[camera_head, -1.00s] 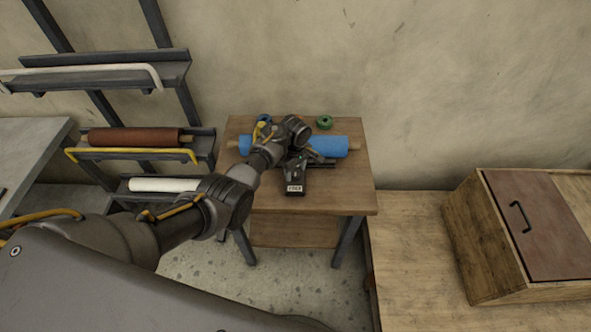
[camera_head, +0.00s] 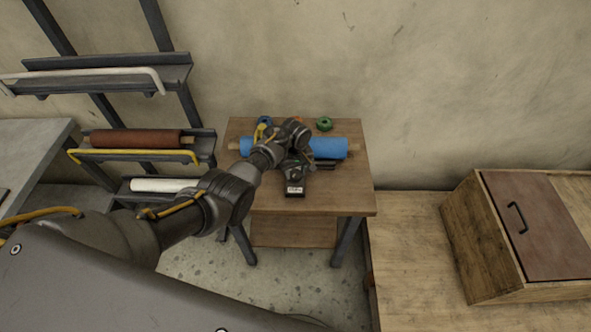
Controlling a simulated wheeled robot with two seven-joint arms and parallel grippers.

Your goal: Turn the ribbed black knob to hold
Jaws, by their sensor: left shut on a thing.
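My left arm reaches in from the left to the small wooden table. My left gripper (camera_head: 297,169) is over the table, just behind a small black device (camera_head: 295,188) with a white label on its front. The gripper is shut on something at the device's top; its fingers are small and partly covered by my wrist. I take the held thing to be the ribbed black knob, but its ribs and pointer setting cannot be made out. My right gripper is not in view.
A blue roll (camera_head: 329,148) lies across the table (camera_head: 340,195) behind the device. A green ring (camera_head: 324,124) and a blue ring (camera_head: 264,120) are at the back. A rack (camera_head: 200,147) with rolls stands left; a wooden box (camera_head: 480,245) stands right.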

